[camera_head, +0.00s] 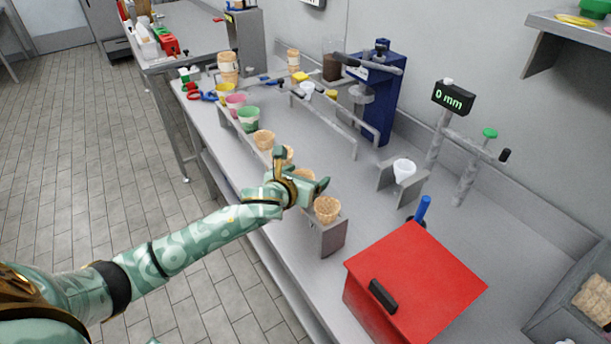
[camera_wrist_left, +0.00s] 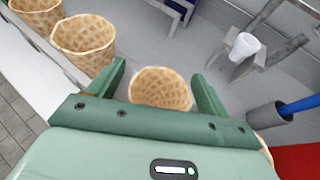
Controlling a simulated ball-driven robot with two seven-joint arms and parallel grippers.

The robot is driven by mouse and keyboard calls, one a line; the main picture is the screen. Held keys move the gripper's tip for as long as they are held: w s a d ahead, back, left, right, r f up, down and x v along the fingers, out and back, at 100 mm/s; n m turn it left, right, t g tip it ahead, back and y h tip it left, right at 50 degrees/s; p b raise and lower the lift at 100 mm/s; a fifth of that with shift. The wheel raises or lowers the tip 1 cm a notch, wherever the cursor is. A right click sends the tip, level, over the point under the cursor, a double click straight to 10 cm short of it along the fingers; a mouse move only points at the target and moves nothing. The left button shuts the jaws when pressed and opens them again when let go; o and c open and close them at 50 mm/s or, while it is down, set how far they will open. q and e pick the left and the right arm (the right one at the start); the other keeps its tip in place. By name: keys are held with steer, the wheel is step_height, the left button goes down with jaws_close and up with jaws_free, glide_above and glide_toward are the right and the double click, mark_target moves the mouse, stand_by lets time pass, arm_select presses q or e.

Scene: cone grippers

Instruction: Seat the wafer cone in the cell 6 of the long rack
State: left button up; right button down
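The long rack (camera_head: 334,238) runs along the bench's front edge and holds several cups and wafer cones; its cell numbers are not readable. My left gripper (camera_head: 301,172) is over the near half of the rack. A wafer cone (camera_wrist_left: 161,88) is between its open fingers, with a visible gap on each side. That cone is partly hidden by the gripper in the head view (camera_head: 304,174). Another wafer cone (camera_head: 327,209) sits at the rack's near end. More wafer cones (camera_head: 263,139) (camera_wrist_left: 84,42) stand on the other side of the gripper. My right gripper is out of view.
A green cup (camera_head: 249,120) and a pink cup (camera_head: 236,101) stand farther along the rack. A red box (camera_head: 415,280) is near the rack's near end. A white cone (camera_head: 404,170) sits in a small stand. A blue press (camera_head: 378,100) and "0 mm" gauge (camera_head: 453,97) stand behind.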

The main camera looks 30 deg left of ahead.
arm_select(q)
steer(key=shift+s+r, duration=0.2)
steer(key=shift+s, duration=0.1)
steer(key=p+v, duration=0.4)
steer(key=v, duration=1.1)
steer(key=shift+s+p, duration=0.3)
steer(key=shift+p, duration=0.05)
steer(key=shift+r, duration=0.1)
